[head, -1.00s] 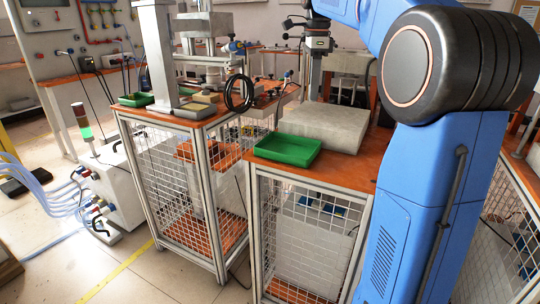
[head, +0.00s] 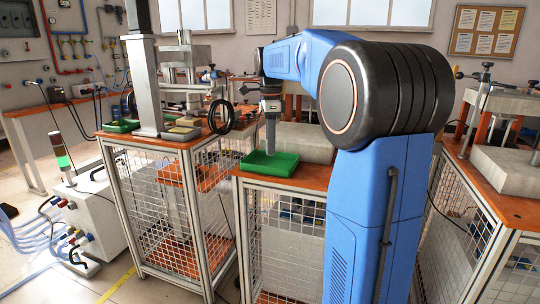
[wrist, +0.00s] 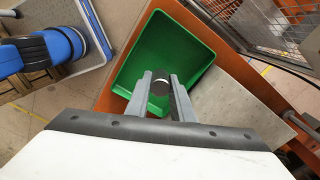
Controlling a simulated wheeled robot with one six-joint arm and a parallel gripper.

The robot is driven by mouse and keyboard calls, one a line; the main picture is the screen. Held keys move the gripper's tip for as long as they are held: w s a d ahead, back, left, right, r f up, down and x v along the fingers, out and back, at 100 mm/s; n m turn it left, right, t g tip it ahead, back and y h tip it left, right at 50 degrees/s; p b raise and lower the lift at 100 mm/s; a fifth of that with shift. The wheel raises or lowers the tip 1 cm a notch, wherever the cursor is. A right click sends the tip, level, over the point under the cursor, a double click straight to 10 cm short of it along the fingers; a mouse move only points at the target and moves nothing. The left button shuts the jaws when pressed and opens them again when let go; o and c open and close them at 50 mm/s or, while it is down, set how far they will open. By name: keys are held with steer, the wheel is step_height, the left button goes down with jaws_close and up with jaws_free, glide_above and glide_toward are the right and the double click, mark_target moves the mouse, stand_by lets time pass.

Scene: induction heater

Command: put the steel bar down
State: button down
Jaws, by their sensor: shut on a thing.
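My gripper (wrist: 160,88) is shut on the steel bar (wrist: 160,87), whose dark round end shows between the two fingers in the wrist view. In the head view my gripper (head: 271,135) points down over the green tray (head: 284,168) on the orange bench top. In the wrist view the green tray (wrist: 165,40) lies below the fingertips and its visible floor is empty. The bar cannot be made out clearly in the head view, and its lower part is hidden. I cannot tell whether it touches the tray.
A grey block (head: 305,143) stands on the bench right behind the green tray. Another bench with a pale slab (head: 505,168) is at the right.

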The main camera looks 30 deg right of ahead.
steer(key=shift+f, duration=1.95)
steer(key=c, duration=1.5)
jaws_free()
steer(key=shift+f, duration=0.1)
steer(key=shift+c, duration=0.2)
step_height(320, 180, up, 12)
steer(key=shift+r, duration=0.15)
